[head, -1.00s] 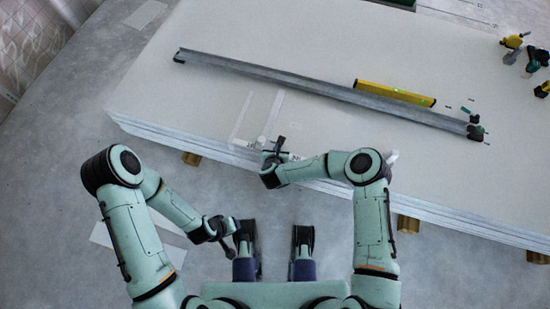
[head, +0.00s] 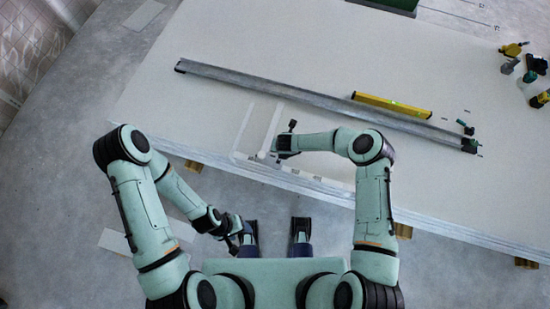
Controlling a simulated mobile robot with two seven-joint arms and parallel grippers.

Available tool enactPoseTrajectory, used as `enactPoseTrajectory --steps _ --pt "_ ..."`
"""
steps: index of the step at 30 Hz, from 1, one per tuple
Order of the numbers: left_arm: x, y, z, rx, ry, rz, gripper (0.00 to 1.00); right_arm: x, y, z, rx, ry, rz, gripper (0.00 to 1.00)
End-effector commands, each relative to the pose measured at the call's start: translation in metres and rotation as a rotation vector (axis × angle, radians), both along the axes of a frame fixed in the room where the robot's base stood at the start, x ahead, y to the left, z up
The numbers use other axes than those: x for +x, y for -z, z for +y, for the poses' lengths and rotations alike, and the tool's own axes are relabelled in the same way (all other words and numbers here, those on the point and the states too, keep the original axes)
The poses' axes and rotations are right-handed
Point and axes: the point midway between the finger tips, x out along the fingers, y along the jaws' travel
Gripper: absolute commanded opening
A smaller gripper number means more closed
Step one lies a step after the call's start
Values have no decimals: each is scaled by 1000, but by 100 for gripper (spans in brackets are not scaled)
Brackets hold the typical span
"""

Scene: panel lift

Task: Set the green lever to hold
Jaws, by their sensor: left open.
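A long grey metal bar (head: 320,98) lies across the pale panel stack. A small dark green part (head: 465,127) shows at its right end, too small to tell whether it is the lever or how it is set. No green lever can be made out with certainty. My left gripper (head: 236,240) is open and empty, low over the floor in front of the stack, well away from the bar. My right gripper (head: 285,141) is over the near part of the panel, below the bar in the picture; its jaw gap is not clear.
The panel stack (head: 200,110) rests on wooden blocks (head: 403,231). A yellow level (head: 392,105) lies along the bar. Several tools, including a yellow one (head: 513,49), are at the far right. A pale translucent frame (head: 245,127) is near my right gripper.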

Motion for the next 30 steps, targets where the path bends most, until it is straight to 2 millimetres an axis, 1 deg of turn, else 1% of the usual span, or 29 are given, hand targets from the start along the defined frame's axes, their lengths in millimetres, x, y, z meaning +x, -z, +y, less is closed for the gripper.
enactPoseTrajectory --steps 7,23,30 --pt "1 1 0 1 -1 -2 59 4 1 -1 1 0 -1 0" --pt "1 1 0 1 -1 -3 59 4 2 -1 0 0 -1 0" --pt "-1 -6 0 -1 2 5 59 6 -6 -6 -1 -2 -2 0"
